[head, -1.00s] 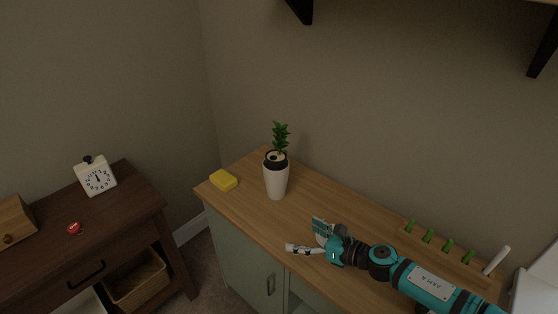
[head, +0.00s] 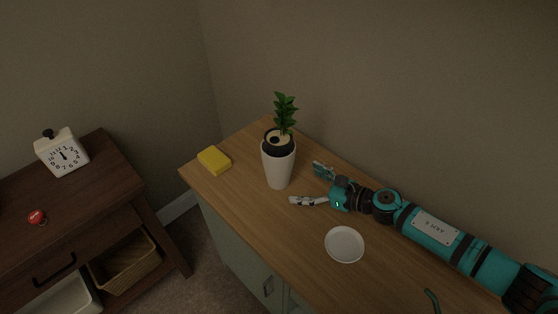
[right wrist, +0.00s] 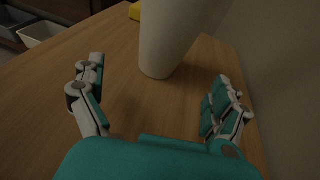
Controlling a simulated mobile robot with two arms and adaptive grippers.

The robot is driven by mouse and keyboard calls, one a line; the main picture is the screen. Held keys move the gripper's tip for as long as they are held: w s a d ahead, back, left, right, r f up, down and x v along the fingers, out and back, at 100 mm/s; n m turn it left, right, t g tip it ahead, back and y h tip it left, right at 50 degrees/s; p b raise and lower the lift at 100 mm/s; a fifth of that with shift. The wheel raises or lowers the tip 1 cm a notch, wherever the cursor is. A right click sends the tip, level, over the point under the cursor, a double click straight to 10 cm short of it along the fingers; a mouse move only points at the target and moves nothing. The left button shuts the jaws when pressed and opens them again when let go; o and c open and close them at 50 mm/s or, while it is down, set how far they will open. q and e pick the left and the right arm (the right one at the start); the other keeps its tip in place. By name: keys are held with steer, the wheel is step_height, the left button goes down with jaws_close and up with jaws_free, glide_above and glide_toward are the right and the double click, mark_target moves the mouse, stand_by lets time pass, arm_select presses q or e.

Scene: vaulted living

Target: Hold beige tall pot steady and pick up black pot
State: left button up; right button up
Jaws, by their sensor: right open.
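The beige tall pot (head: 278,170) stands upright on the wooden cabinet top. The black pot (head: 270,149) sits inside its mouth, with a green plant (head: 285,112) rising from it. My right gripper (head: 309,186) is open and empty, just right of the tall pot, with its fingers pointing at it. In the right wrist view the lower part of the tall pot (right wrist: 170,45) stands ahead of and between the open fingers (right wrist: 157,92), apart from them. The black pot is out of that view. My left gripper is not in view.
A yellow sponge (head: 214,160) lies left of the pots on the cabinet top (head: 250,205). A white saucer (head: 344,244) lies in front of my right arm. A dark side table (head: 110,180) at left bears a white clock (head: 62,153) and a red item (head: 37,217).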

mark_target(285, 178)
steer(key=b+x, duration=0.2)
steer(key=x, duration=0.5)
steer(key=shift+w+a+f, duration=0.1)
steer(key=shift+w+f, duration=0.05)
steer(key=shift+w+a+f, duration=0.1)
steer(key=shift+w+a, duration=0.3)
steer(key=shift+a, duration=0.1)
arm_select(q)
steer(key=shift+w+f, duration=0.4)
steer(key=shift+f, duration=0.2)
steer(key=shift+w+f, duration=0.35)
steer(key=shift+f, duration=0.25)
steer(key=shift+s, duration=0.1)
arm_select(e)
steer(key=shift+c, duration=0.5)
steer(key=c, duration=0.9)
steer(key=shift+c, duration=0.2)
